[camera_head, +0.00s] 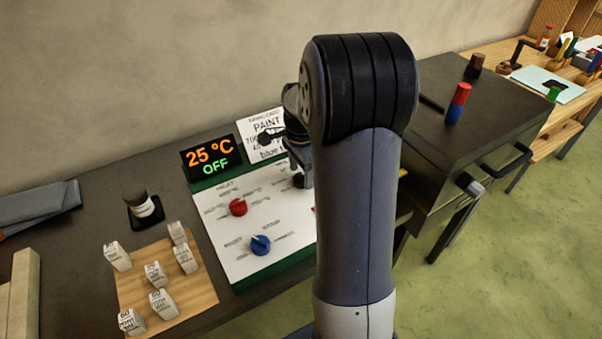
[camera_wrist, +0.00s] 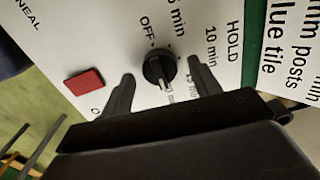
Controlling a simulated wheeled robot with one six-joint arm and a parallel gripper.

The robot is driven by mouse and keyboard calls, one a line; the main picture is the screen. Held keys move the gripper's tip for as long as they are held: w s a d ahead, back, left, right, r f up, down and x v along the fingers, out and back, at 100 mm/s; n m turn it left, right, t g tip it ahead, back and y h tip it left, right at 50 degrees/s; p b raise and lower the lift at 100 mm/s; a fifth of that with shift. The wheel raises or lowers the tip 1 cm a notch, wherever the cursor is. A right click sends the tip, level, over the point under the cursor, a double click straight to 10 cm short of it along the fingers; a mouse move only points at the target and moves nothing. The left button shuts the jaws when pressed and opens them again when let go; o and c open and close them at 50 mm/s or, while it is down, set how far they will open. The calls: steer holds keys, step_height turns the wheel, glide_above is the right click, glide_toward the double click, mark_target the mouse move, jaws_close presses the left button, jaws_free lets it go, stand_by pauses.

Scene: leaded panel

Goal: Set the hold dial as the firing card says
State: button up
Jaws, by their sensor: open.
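The hold dial (camera_wrist: 158,70) is a round black knob on the white panel (camera_wrist: 105,35), in the wrist view. Its pale pointer points down towards my gripper's body, near small labels partly hidden by the gripper. "OFF" and "10 min" can be read around it, beside the word "HOLD". My gripper (camera_wrist: 161,72) is open, with one finger on each side of the dial; contact cannot be told. The firing card (camera_head: 262,132) stands behind the panel in the head view, headed "PAINT", its lower lines partly unreadable or hidden. Its edge (camera_wrist: 300,35) shows "lue tile" in the wrist view.
A display (camera_head: 209,158) reads 25 °C and OFF. The panel also bears a red dial (camera_head: 238,207), a blue dial (camera_head: 260,245) and a red button (camera_wrist: 85,83). A wooden board (camera_head: 205,292) with several white blocks lies left. A dark kiln-like box (camera_head: 435,150) stands right.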

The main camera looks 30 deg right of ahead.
mark_target(301, 175)
step_height(301, 175, up, 10)
steer(key=shift+f, duration=0.15)
steer(key=shift+f, duration=0.15)
step_height(301, 175, down, 11)
steer(key=shift+r, duration=0.15)
stand_by(0.5)
steer(key=shift+r, duration=0.15)
